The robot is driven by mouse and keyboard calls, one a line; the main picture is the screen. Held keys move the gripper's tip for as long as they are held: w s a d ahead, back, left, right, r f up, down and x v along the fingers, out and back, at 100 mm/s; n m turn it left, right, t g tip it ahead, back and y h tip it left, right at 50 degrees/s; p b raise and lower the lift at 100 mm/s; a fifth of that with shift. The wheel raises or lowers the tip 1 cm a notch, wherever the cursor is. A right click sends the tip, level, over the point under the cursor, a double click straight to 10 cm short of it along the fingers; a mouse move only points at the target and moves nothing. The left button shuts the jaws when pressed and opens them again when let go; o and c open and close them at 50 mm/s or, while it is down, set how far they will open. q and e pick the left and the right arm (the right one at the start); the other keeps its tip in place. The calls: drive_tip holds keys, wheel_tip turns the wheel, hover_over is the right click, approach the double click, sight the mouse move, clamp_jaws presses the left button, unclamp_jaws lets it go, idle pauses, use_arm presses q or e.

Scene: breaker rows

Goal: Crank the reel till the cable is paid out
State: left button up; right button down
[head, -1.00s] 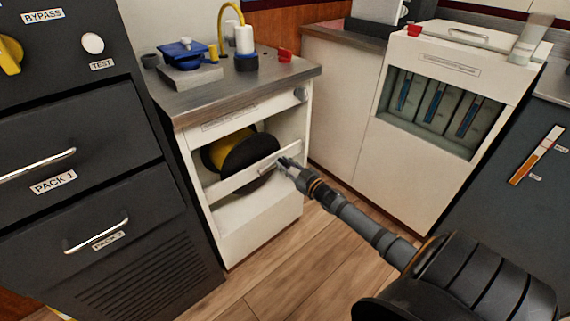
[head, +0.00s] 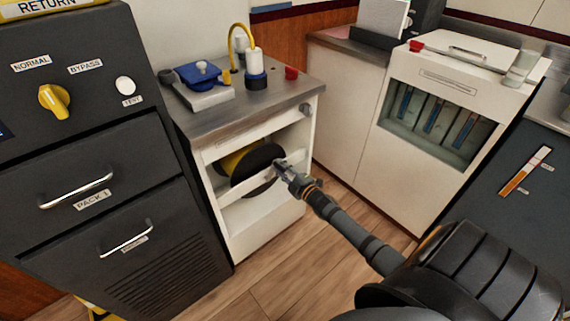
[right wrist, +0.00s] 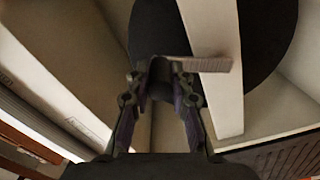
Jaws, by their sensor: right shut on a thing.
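The reel (head: 262,160) sits inside the open front of a white cabinet, a dark disc with yellow cable (head: 232,162) behind it. A pale bar (head: 232,191) crosses in front of the disc. My right gripper (head: 282,169) is at the right part of this bar, in front of the reel. In the right wrist view, its fingers (right wrist: 161,80) are closed on a short grey crank handle (right wrist: 208,65). The handle lies across the bar, with the dark disc (right wrist: 263,45) behind. My left gripper is out of view.
A dark drawer unit (head: 90,235) stands close on the left. A white unit (head: 400,172) stands to the right. Wooden floor lies open between.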

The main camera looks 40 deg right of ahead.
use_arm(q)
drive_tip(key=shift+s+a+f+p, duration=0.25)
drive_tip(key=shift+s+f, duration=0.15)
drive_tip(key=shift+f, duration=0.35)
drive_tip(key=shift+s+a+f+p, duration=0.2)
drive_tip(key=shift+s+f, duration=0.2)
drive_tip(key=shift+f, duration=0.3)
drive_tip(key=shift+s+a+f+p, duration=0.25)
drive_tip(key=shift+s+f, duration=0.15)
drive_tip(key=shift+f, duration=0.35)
use_arm(e)
drive_tip(key=shift+s+a+r+n, duration=0.1)
drive_tip(key=shift+a+r+n, duration=0.1)
drive_tip(key=shift+a+n, duration=0.85)
drive_tip(key=shift+s+a+r+n, duration=0.15)
drive_tip(key=shift+a+n, duration=0.5)
drive_tip(key=shift+n, duration=0.7)
drive_tip(key=shift+w, duration=0.1)
drive_tip(key=c, duration=1.2)
unclamp_jaws()
drive_tip(key=shift+a, duration=0.1)
drive_tip(key=s, duration=0.8)
drive_tip(key=s+d, duration=0.1)
drive_tip(key=s, duration=0.3)
